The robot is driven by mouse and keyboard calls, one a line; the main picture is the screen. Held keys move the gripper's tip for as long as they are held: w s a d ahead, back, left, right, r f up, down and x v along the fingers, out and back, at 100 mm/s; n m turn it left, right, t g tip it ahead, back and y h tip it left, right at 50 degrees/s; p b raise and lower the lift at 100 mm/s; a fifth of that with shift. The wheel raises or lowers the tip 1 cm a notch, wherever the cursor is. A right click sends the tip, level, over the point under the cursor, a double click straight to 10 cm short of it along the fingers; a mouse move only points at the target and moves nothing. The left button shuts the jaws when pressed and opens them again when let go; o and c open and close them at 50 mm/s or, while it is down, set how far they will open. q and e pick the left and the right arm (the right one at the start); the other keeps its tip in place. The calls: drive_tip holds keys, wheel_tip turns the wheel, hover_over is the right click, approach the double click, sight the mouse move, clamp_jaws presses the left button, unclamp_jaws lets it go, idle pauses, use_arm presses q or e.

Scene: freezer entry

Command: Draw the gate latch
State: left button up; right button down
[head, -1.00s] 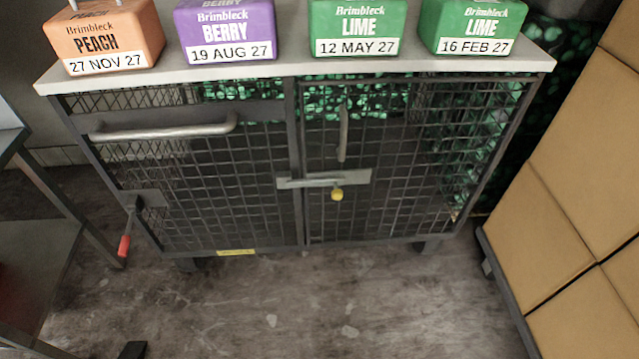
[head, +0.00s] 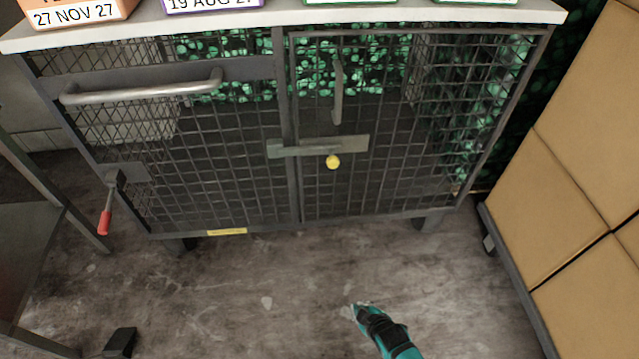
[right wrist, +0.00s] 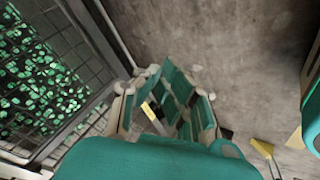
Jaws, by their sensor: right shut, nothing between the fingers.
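The gate latch (head: 318,146) is a grey bar and plate across the post between the two mesh doors of the cage. A round yellow knob (head: 333,162) hangs at its lower edge. The right mesh door (head: 400,190) stands closed beside the post, with a vertical handle (head: 338,92) above the latch. My right gripper (head: 358,312) is low in front of the cage, over the floor, below and apart from the latch. It is shut and empty. Its teal fingers (right wrist: 168,100) also show in the right wrist view, where I cannot make out the latch. My left gripper is out of view.
A long bar handle (head: 140,86) crosses the left mesh door. A red-handled lever (head: 105,222) hangs at the cage's left side. Stacked tan boxes (head: 590,150) stand at the right, a dark metal table (head: 25,230) at the left. The floor in front is mostly clear.

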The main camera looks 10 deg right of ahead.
drive_tip(key=w+a+r+n+t+y+b, duration=0.1)
drive_tip(key=w+a+r+n+t+b, duration=0.2)
drive_tip(key=w+r, duration=0.45)
drive_tip(key=w+a+r+n+t+y+b, duration=0.1)
drive_tip(key=w+a+r+n+t+b, duration=0.2)
drive_tip(key=w+r, duration=0.4)
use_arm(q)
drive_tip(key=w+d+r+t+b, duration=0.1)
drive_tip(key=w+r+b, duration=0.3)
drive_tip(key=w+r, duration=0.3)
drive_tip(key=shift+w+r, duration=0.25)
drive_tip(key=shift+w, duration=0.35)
use_arm(e)
drive_tip(key=w+a+r+n+t+y, duration=0.1)
drive_tip(key=w+r+n, duration=0.1)
drive_tip(key=r, duration=0.5)
drive_tip(key=w+a+r+n+t, duration=0.1)
drive_tip(key=a+r+n, duration=0.1)
drive_tip(key=r+n, duration=0.2)
wheel_tip(320, 180, up, 3)
drive_tip(key=shift+w+a+t+y, duration=0.3)
drive_tip(key=shift+w+y, duration=0.1)
